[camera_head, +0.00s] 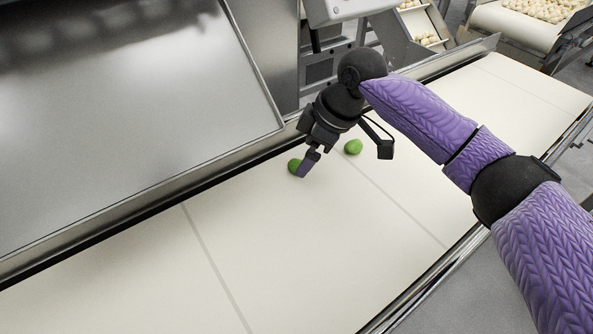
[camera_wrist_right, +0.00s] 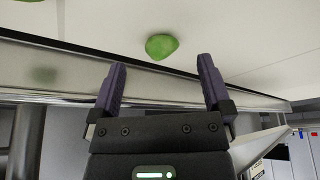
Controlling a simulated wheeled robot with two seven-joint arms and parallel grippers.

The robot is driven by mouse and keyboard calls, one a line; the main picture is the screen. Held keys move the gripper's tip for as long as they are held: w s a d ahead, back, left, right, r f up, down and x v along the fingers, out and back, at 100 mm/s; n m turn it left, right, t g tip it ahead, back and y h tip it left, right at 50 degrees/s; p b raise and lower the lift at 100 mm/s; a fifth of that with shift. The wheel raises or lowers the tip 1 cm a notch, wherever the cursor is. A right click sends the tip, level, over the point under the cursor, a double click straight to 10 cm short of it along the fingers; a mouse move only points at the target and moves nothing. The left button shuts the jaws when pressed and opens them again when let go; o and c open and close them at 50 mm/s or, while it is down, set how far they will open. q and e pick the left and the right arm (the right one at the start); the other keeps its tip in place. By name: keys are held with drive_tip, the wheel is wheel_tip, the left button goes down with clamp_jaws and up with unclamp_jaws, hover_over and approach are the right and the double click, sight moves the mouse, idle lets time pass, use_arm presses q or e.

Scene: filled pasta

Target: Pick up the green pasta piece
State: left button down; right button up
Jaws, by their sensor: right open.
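Two green pasta pieces lie on the cream conveyor belt in the head view. One green piece (camera_head: 353,147) shows between the fingers of my right gripper (camera_head: 345,162). The other green piece (camera_head: 293,165) is at the left finger, partly hidden by it. In the right wrist view one green piece (camera_wrist_right: 162,47) lies just beyond the fingertips, centred between the open fingers of my right gripper (camera_wrist_right: 162,66). A second green piece (camera_wrist_right: 28,1) is cut off at the top left edge. My right gripper is open and empty. My left gripper is not in view.
The belt (camera_head: 240,260) has faint cross seams and is otherwise clear nearby. A metal rail and a large steel panel (camera_head: 110,110) border its far side. Machinery stands behind the gripper. Trays of pale pasta (camera_head: 540,8) are at the top right.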

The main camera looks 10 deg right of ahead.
drive_tip(key=b+x, duration=0.1)
drive_tip(key=x, duration=0.2)
drive_tip(key=shift+a+f+b, duration=0.1)
drive_tip(key=shift+f+b, duration=0.2)
drive_tip(key=shift+f, duration=0.05)
drive_tip(key=shift+r, duration=0.35)
drive_tip(key=c, duration=1.3)
